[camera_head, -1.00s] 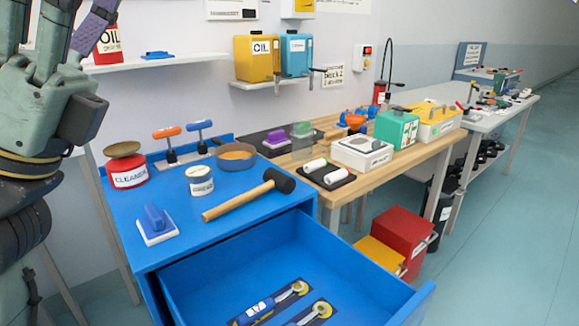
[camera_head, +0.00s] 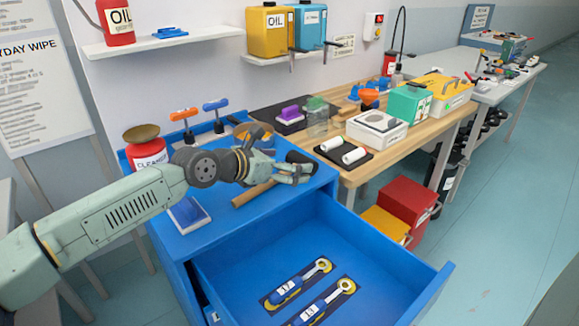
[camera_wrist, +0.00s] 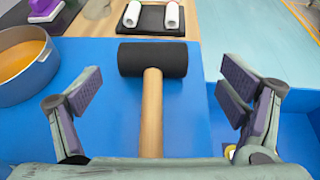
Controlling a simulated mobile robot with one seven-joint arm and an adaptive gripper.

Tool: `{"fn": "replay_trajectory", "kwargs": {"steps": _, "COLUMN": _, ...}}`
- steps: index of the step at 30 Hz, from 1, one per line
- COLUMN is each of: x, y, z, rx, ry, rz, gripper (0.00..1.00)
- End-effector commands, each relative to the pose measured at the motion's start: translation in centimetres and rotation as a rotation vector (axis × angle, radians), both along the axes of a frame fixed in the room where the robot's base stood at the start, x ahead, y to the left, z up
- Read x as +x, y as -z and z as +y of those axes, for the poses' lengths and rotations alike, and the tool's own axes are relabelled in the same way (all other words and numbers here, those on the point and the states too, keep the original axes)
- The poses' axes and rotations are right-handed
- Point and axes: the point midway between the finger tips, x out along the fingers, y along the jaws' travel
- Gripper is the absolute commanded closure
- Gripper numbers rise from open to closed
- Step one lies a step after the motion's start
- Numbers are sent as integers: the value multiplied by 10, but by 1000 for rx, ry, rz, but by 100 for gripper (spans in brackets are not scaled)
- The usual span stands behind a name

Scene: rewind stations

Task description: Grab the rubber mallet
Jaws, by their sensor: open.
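The rubber mallet lies on the blue cabinet top, with a black head (camera_wrist: 153,59) and a wooden handle (camera_wrist: 152,112). In the head view its handle (camera_head: 254,193) and head (camera_head: 301,161) are partly hidden by my gripper (camera_head: 302,172). In the wrist view my gripper (camera_wrist: 158,95) is open, with one finger on each side of the mallet and room between. The handle runs up the middle between the fingers, and the head lies beyond the fingertips. I cannot tell how high the fingers are above the surface.
An orange-filled pan (camera_wrist: 22,66) stands close left of my gripper in the wrist view. A red cleaner can (camera_head: 147,150) and a blue-handled block (camera_head: 188,213) are on the cabinet (camera_head: 215,236). The open drawer (camera_head: 387,262) below holds two labelled tools.

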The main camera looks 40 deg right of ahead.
Motion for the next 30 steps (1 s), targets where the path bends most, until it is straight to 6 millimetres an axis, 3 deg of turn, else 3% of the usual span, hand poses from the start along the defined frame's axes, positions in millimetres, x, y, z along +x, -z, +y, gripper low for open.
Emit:
{"fn": "replay_trajectory", "kwargs": {"steps": 12, "x": 14, "y": 12, "z": -46, "rx": -2, "ry": 1, "rz": -1, "gripper": 10}}
{"fn": "replay_trajectory", "kwargs": {"steps": 21, "x": 16, "y": 18, "z": -51, "rx": -3, "ry": -1, "rz": 0, "gripper": 10}}
{"fn": "replay_trajectory", "kwargs": {"steps": 30, "x": 15, "y": 18, "z": -51, "rx": -3, "ry": -1, "rz": 0, "gripper": 29}}
